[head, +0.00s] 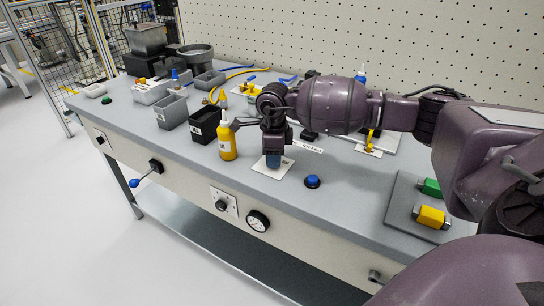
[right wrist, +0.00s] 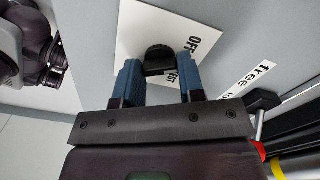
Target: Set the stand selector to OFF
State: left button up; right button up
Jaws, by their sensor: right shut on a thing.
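The stand selector is a black knob (right wrist: 158,55) on a white plate (right wrist: 135,30), which also shows on the bench top in the head view (head: 287,168). The plate carries the printed word OFF, and a second word ending in "ST" is partly covered. My right gripper (head: 273,162) points down over the plate. In the right wrist view its two blue fingers (right wrist: 158,68) are shut on the black knob, one on each side. The knob's pointing direction cannot be told. In the head view the gripper hides the knob. My left gripper is not in view.
A yellow bottle (head: 227,142) and a black bin (head: 205,124) stand left of the gripper. A blue button (head: 312,181) is close on its right. A grey board (head: 402,206) with green and yellow blocks lies further right.

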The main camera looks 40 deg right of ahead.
jog(key=shift+n+b, duration=0.3)
jog(key=shift+n, duration=1.2)
jog(key=o, duration=0.8)
jog(key=shift+o, duration=0.7)
